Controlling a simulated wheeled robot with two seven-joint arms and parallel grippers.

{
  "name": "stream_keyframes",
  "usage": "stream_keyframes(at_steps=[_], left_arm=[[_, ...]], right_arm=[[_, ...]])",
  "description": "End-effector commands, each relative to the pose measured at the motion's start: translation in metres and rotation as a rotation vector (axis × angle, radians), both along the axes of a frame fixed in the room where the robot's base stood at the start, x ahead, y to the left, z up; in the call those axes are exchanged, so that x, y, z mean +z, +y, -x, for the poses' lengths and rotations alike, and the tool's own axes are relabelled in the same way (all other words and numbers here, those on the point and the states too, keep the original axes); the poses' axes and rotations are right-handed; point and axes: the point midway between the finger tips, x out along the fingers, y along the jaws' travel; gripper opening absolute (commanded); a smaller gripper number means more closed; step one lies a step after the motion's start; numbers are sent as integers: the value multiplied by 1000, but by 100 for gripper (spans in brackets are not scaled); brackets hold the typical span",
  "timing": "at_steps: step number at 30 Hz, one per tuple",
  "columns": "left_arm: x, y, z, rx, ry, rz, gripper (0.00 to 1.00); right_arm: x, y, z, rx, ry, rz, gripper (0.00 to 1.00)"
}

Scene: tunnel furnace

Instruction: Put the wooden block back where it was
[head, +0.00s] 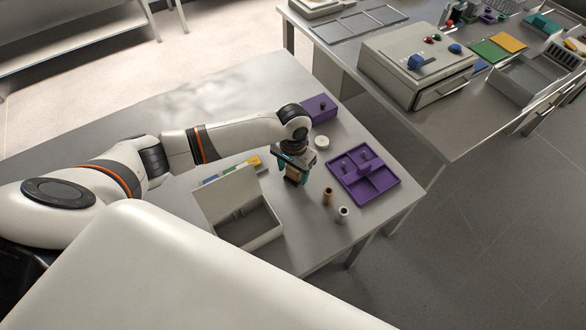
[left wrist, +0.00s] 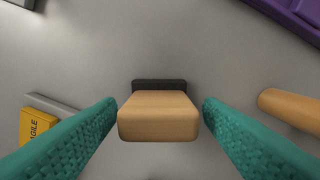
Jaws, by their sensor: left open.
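The wooden block (left wrist: 158,117) shows between the two teal fingers of my left gripper (left wrist: 160,112) in the left wrist view. Narrow gaps show beside it, and the fingers are open around it. A dark flat piece (left wrist: 158,85) shows just beyond the block's far edge. In the head view my left gripper (head: 292,172) points down over the near table, and the block (head: 291,181) shows partly between its fingers. I cannot tell whether the block rests on the table or on the dark piece. My right gripper is not in view.
A white open box (head: 274,237) stands left of the gripper, with coloured pieces (head: 254,161) behind it. A purple tray (head: 385,186) lies to the right. A brown cylinder (head: 328,196) and a white one (head: 342,214) stand close by. A purple box (head: 320,107) is behind.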

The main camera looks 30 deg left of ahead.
Motion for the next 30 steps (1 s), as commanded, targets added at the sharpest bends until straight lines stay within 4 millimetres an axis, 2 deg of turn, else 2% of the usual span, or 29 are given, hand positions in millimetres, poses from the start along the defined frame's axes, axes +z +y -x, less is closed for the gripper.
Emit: stream_keyframes(at_steps=[5,18,24,30], left_arm=[[17,0,-1,0,-4,2,61],[104,0,-2,0,-4,2,61],[120,0,-1,0,-1,1,61],[122,0,-1,1,0,1,61]], right_arm=[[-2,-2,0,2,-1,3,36],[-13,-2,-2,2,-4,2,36],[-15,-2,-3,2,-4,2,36],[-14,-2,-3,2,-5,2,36]])
